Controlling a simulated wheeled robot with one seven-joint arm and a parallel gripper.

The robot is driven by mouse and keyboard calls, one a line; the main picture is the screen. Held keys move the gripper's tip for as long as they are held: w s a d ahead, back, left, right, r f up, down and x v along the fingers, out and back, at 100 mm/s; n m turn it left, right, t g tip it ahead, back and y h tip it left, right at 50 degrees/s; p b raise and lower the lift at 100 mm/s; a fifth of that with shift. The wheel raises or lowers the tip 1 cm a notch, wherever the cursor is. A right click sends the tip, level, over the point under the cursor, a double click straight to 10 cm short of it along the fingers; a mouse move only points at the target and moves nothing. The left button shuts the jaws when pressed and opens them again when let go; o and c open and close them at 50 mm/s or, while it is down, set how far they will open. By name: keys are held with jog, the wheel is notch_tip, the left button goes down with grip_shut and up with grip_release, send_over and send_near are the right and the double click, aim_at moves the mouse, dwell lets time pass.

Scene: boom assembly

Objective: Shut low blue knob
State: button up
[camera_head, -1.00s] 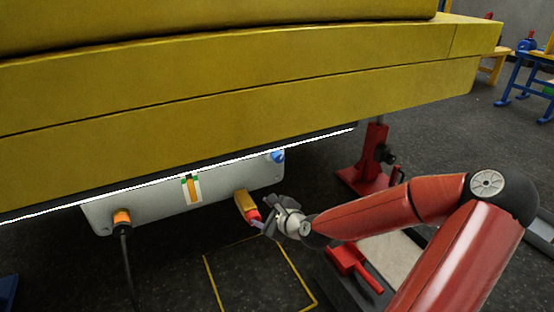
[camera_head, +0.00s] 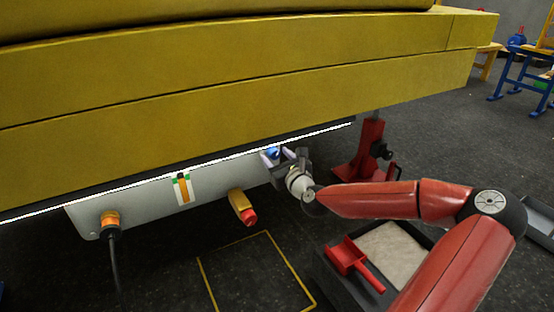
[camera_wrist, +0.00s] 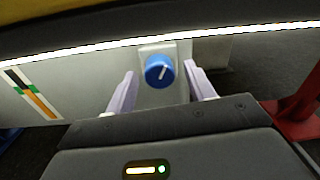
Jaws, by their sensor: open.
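The low blue knob (camera_head: 272,153) sits at the right end of the grey panel under the yellow boom. In the wrist view the blue knob (camera_wrist: 159,71) shows a white pointer line tilted up to the right, on a light square plate. My gripper (camera_head: 276,157) is at the knob. In the wrist view my gripper (camera_wrist: 157,82) is open, with one pale finger on each side of the knob and gaps between. Whether the fingertips reach past the knob's face I cannot tell.
A yellow and red handle (camera_head: 243,208) and an orange connector with a black cable (camera_head: 110,223) are on the grey panel (camera_head: 148,204). A red stand (camera_head: 367,152) is close right of my gripper. The yellow boom (camera_head: 230,90) hangs low above. A tray with a red scoop (camera_head: 350,259) lies below.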

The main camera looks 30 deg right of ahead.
jog(key=shift+w, duration=0.1)
jog(key=c, duration=1)
